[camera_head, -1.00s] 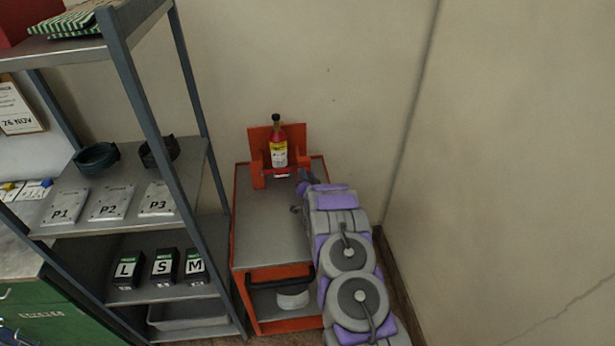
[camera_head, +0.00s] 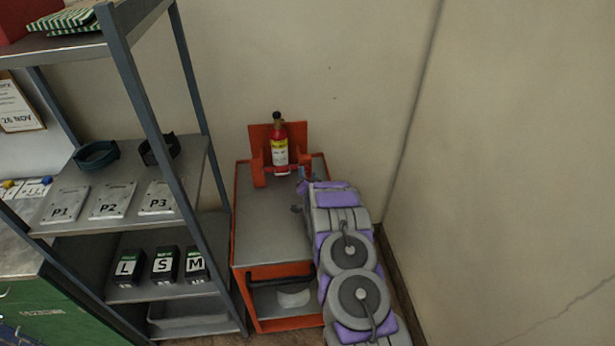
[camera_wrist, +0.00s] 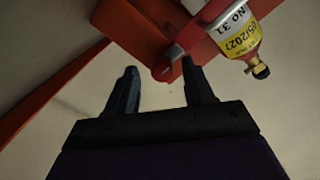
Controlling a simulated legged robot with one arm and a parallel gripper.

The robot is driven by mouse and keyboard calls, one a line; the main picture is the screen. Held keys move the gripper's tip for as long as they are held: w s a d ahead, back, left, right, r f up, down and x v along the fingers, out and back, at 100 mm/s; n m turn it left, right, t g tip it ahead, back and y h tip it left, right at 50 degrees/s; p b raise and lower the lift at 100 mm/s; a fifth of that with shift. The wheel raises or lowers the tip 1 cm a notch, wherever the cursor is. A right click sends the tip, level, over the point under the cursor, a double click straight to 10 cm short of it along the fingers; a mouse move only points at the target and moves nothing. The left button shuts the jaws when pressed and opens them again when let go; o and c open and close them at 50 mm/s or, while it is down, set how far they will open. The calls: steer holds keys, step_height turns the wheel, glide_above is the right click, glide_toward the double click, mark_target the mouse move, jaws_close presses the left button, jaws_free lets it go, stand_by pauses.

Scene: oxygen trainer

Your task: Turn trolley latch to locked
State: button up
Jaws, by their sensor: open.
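The orange trolley (camera_head: 240,215) stands against the wall, with an upright orange bracket (camera_head: 261,140) at its back. A red cylinder (camera_head: 280,158) with a yellow and white label stands in the bracket. In the wrist view the cylinder (camera_wrist: 238,38) shows its label and brass valve at upper right. A grey metal latch piece (camera_wrist: 167,72) sits at the end of an orange bracket arm. My gripper (camera_wrist: 158,75) is open, its two dark fingers apart with the latch end in line between their tips. I cannot tell if they touch it. In the head view my arm hides the trolley's right side.
A metal shelf unit (camera_head: 150,120) stands left of the trolley, holding plates P1, P2, P3 and boxes L, S, M (camera_head: 165,265). Bare wall lies to the right.

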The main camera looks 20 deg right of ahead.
steer(key=f+p+v, duration=0.1)
steer(key=v, duration=1.6)
steer(key=shift+r+p, duration=0.4)
steer(key=w+a+r+n+g+y, duration=0.2)
steer(key=a+r+n+g+y, duration=0.15)
steer(key=a+r, duration=0.3)
steer(key=s+a+r+n+g+b, duration=0.1)
steer(key=s+a+r+n+g, duration=0.2)
steer(key=s+a+r+g, duration=0.45)
steer(key=s+a+r+n+g, duration=0.1)
steer(key=s+r, duration=0.3)
steer(key=s, duration=0.9)
steer(key=s+a+r+n+g+y, duration=0.1)
steer(key=s+r+g, duration=0.3)
steer(key=s, duration=0.9)
steer(key=s+a+r+n+g+b, duration=0.1)
steer(key=s+r, duration=0.5)
steer(key=s, duration=0.7)
steer(key=shift+s+a+n+g, duration=0.4)
steer(key=shift+n+g, duration=0.25)
steer(key=shift+g, duration=0.05)
